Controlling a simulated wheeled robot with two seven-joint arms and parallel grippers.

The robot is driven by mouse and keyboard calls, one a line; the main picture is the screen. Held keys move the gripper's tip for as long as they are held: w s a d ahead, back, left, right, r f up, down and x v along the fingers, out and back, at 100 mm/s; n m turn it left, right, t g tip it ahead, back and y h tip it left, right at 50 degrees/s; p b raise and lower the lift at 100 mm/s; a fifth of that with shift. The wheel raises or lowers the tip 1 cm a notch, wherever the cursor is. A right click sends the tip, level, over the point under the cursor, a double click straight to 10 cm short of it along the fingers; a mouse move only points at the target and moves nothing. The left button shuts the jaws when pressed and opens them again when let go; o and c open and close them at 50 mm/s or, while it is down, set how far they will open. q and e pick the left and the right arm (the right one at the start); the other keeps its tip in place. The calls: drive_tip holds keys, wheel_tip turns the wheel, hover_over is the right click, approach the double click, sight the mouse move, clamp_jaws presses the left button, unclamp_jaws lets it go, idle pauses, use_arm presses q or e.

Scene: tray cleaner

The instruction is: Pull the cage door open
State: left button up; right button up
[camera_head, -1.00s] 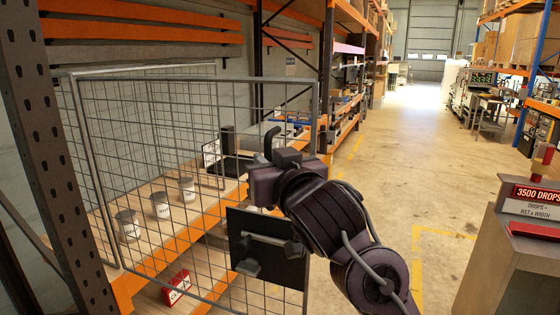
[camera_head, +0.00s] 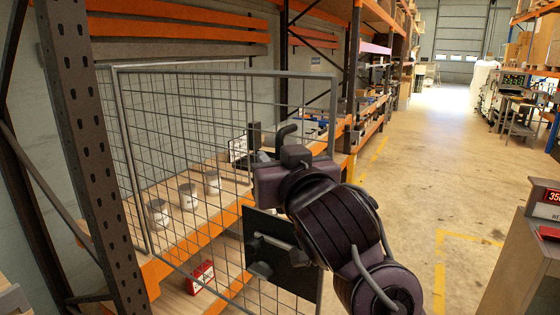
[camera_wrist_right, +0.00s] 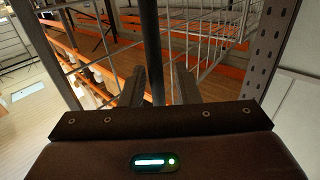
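The wire-mesh cage door (camera_head: 225,73) has a grey frame and stands in front of the shelf in the head view. Its right side appears swung away from the shelf beam. A dark handle bar (camera_wrist_right: 152,40) stands upright in the right wrist view. In the head view, a curved dark piece (camera_head: 287,131), apparently the handle's top, rises above my right gripper (camera_head: 280,160). In the wrist view, the right gripper's fingers (camera_wrist_right: 158,85) stand apart on either side of the bar, with a gap visible at the right finger. My left gripper is out of view.
A black plate with a grey latch-like part (camera_head: 312,283) is on the door below my right gripper. Several grey cans (camera_head: 189,197) stand on the shelf behind the mesh. A red box (camera_head: 201,277) sits lower. A grey counter (camera_head: 520,265) stands right; the aisle between is clear.

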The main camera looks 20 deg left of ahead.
drive_tip(key=shift+f, duration=0.1)
drive_tip(key=shift+s+d, duration=0.15)
drive_tip(key=b+v, duration=0.2)
drive_tip(key=v, duration=0.5)
drive_tip(key=shift+s, duration=0.2)
